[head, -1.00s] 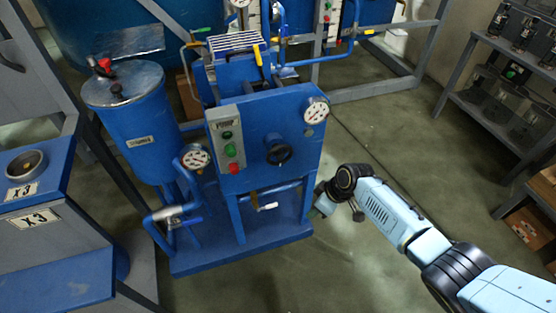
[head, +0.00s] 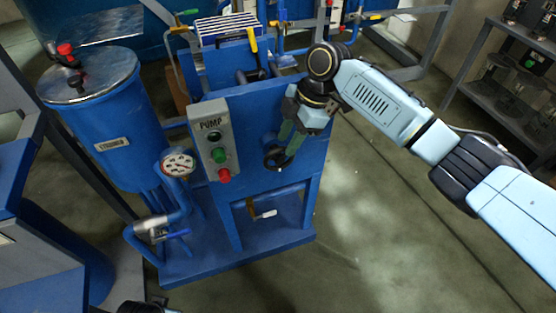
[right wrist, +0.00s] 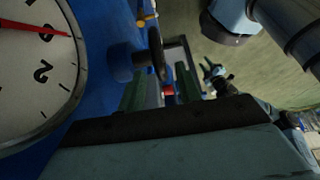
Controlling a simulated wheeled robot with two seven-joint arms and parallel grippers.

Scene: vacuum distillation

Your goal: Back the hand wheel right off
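The black hand wheel (head: 274,160) sits on the front of the blue pump cabinet, right of the grey button box. In the right wrist view the wheel (right wrist: 157,52) shows nearly edge-on, on its blue hub. My right gripper (head: 291,139) is at the wheel's upper right in the head view, its green fingers pointing down toward it. In the right wrist view the fingers (right wrist: 160,93) are apart with nothing between them, and the wheel lies just beyond their tips. Contact cannot be made out. A small dark part of my left arm shows at the bottom edge of the head view.
The PUMP box (head: 211,142) with green and red buttons is close left of the wheel. A dial gauge (right wrist: 30,60) is very near my right wrist. Another gauge (head: 178,163) and a blue tank (head: 112,125) stand left. Open floor lies to the right.

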